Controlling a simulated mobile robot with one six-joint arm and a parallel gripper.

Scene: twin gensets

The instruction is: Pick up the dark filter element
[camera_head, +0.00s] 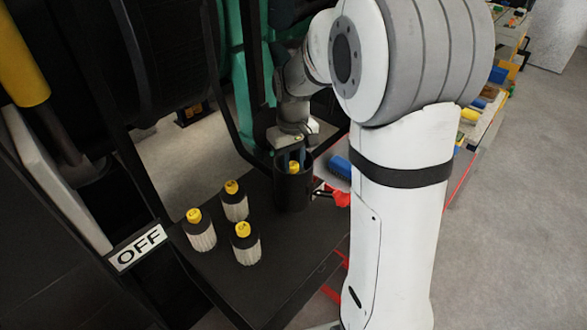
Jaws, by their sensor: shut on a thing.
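A black open-topped canister (293,192) stands at the far right part of the dark tray. A yellow-capped element (293,167) shows inside its mouth; its body is hidden by the canister wall, so I cannot tell its colour. My gripper (291,161) points down into the canister's mouth and is shut on this element; the fingers are small and partly hidden. Three more filter elements, with yellow caps, dark upper bands and pale pleated bodies, stand upright on the tray: a left one (201,236), a back one (235,207) and a front one (246,250).
The dark tray (290,260) has bare room at its front right. A red-handled thing (335,196) and a blue object (341,166) lie right of the canister. Green machine framing (242,90) rises behind.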

